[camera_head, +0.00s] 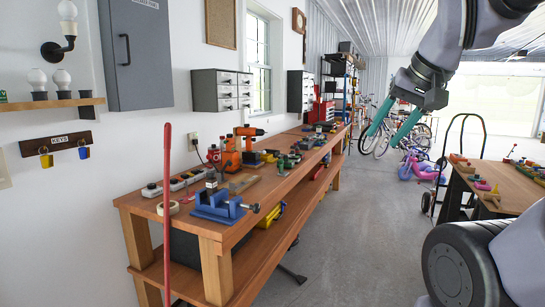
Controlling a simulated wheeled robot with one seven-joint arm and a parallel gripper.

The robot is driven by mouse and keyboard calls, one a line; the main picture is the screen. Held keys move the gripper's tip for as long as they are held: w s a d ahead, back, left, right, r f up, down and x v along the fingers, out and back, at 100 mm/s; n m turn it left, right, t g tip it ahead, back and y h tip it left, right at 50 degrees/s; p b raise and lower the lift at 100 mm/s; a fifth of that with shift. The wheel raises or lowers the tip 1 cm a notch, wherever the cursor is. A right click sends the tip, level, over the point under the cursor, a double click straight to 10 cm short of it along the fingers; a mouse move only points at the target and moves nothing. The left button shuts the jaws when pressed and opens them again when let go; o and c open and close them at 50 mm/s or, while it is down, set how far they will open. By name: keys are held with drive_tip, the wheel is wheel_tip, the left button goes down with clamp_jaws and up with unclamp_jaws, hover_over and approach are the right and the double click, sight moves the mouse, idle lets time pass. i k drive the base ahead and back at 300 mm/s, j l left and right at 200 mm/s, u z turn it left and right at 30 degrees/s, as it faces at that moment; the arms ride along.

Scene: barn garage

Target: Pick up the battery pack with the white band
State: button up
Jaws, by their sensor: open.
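I cannot single out the battery pack with the white band. Several small tools and packs lie on the long wooden workbench (243,212), too small to tell apart. An orange and black drill (249,132) stands on this bench next to other orange tools (230,157). My gripper (382,140) has two teal fingers spread apart with nothing between them. It hangs in the air at the upper right, over the open floor and apart from both benches.
A blue vise (217,205) sits at the bench's near end, with a red pole (167,215) in front. A second table (510,180) with small items stands at the right. Bicycles (385,125) and a purple ride-on toy (418,165) stand behind.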

sight(297, 158)
drive_tip(key=i+l+u, duration=0.1)
drive_tip(key=i+l, duration=0.35)
drive_tip(key=i, duration=0.4)
drive_tip(key=i+l+u, duration=0.1)
drive_tip(key=i+l, duration=0.45)
drive_tip(key=i, duration=0.25)
drive_tip(key=i+l+u, duration=0.1)
drive_tip(key=i+l, duration=0.5)
drive_tip(key=i, duration=0.2)
drive_tip(key=i+l+u, duration=0.1)
drive_tip(key=i+l, duration=0.55)
drive_tip(key=i, duration=0.15)
